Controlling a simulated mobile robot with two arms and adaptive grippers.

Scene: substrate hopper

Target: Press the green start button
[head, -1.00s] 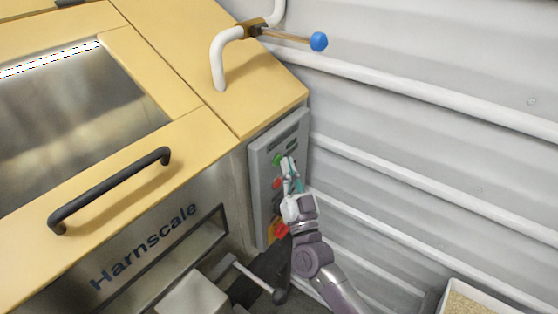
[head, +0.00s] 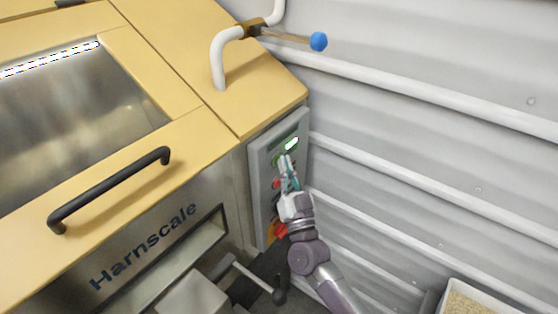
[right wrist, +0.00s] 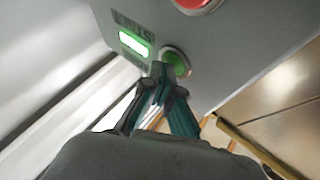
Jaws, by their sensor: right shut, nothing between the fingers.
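The green start button (right wrist: 176,60) is a round green button in a pale ring on the grey control panel (head: 258,190). In the head view the button (head: 277,160) is partly covered by my right gripper (head: 286,158). My right gripper is shut and empty. In the right wrist view its fingertips (right wrist: 160,72) are at the button's edge and overlap it. I cannot tell whether they touch it. A small display (right wrist: 133,43) beside the button is lit bright green; it also shows in the head view (head: 291,144). My left gripper is not in view.
A red button (right wrist: 195,2) is on the same panel. A red and yellow control (head: 278,231) sits low on it. The yellow machine lid has a black handle (head: 110,190). A blue-knobbed lever (head: 318,41) sticks out above. A ribbed wall (head: 430,130) stands to the right.

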